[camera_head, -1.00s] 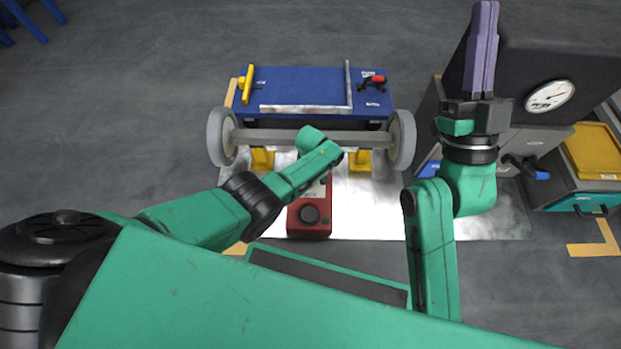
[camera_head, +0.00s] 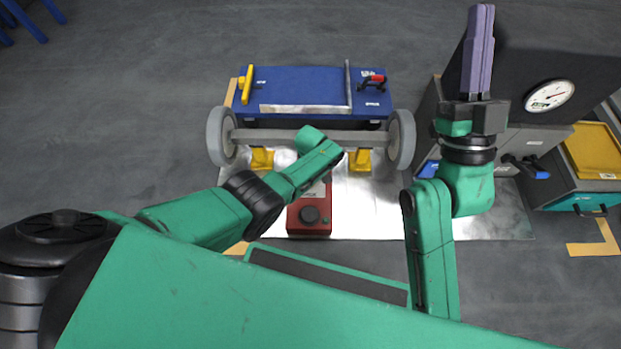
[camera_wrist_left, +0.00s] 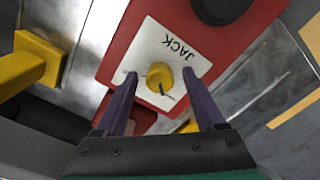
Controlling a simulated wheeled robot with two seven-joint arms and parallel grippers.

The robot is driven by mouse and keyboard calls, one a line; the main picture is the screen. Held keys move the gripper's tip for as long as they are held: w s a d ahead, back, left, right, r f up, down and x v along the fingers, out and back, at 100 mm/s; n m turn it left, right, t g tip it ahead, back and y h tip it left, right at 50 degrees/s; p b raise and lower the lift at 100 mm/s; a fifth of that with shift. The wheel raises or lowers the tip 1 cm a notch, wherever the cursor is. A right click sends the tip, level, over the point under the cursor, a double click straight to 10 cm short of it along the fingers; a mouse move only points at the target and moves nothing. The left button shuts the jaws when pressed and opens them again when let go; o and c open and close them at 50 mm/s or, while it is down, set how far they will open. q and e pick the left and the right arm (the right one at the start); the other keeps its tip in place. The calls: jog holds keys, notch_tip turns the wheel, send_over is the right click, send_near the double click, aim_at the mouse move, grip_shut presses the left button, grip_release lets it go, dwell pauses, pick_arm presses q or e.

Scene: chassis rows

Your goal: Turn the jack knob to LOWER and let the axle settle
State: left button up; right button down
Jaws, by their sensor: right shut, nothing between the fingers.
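The red jack box (camera_head: 312,222) lies on the metal sheet, partly covered by my left arm in the head view. In the left wrist view, its white JACK plate (camera_wrist_left: 165,48) carries a yellow knob (camera_wrist_left: 160,76) with a dark pointer line. My left gripper (camera_wrist_left: 160,82) is open, with one purple finger on each side of the knob and gaps visible; its fingers are hidden in the head view. The axle (camera_head: 270,136) spans two grey wheels above yellow jack stands (camera_head: 262,159); contact cannot be told. My right gripper (camera_head: 481,48) is shut and empty, pointing up at right.
A blue chassis (camera_head: 310,86) stands behind the axle. A dark cabinet with a round gauge (camera_head: 549,96) is at the right, close to my right gripper.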

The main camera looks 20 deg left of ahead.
jog(key=shift+f+y, duration=0.1)
jog(key=shift+y, duration=0.2)
